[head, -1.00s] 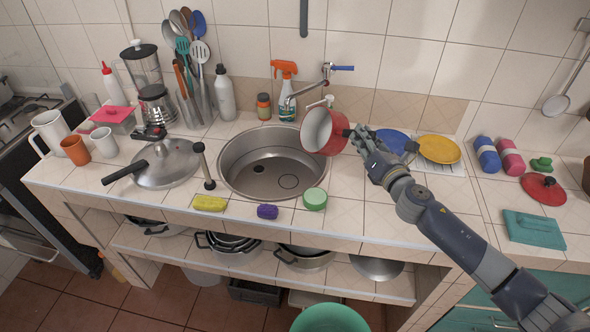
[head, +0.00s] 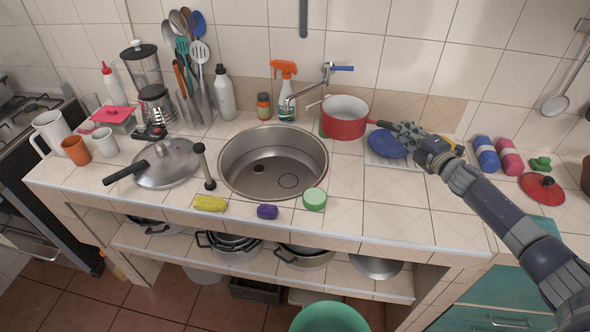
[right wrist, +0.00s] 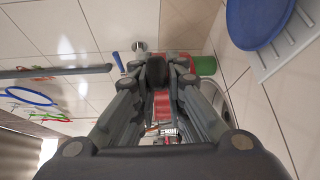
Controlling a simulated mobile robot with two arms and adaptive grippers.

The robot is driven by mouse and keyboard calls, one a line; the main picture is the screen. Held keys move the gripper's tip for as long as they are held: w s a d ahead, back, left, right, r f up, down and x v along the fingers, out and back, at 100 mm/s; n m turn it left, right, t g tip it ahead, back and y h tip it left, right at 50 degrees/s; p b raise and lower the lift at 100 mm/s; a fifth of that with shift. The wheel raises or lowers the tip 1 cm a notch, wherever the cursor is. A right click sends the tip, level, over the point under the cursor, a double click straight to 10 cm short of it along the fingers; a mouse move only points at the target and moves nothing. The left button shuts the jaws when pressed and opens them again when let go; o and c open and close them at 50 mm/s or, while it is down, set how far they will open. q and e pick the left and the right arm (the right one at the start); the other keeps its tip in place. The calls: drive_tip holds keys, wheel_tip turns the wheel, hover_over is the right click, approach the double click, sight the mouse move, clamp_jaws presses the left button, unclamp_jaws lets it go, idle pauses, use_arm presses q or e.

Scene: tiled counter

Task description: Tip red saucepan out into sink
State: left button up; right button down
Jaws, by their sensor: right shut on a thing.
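The red saucepan (head: 344,124) is upright at the back right of the sink, with its pale inside showing. I cannot tell whether it touches the counter. My right gripper (head: 392,127) is shut on its handle, right of the pan. In the right wrist view the gripper (right wrist: 158,72) closes on the dark handle end, with part of the red pan (right wrist: 181,64) beyond it. The round steel sink (head: 235,182) is left of the pan; its bowl looks empty, with a dark drain hole. My left gripper is not in view.
The tap (head: 308,92) stands behind the sink, close left of the pan. A blue plate (head: 386,144) lies on a white rack below my right gripper. A green sponge (head: 314,199), a purple one (head: 267,211) and a yellow one (head: 209,203) line the front edge.

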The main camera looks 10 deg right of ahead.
drive_tip(key=shift+r, duration=0.15)
wheel_tip(320, 180, up, 5)
drive_tip(key=p, duration=0.4)
drive_tip(key=shift+a+r, duration=0.1)
drive_tip(key=shift+s, duration=0.1)
idle(0.3)
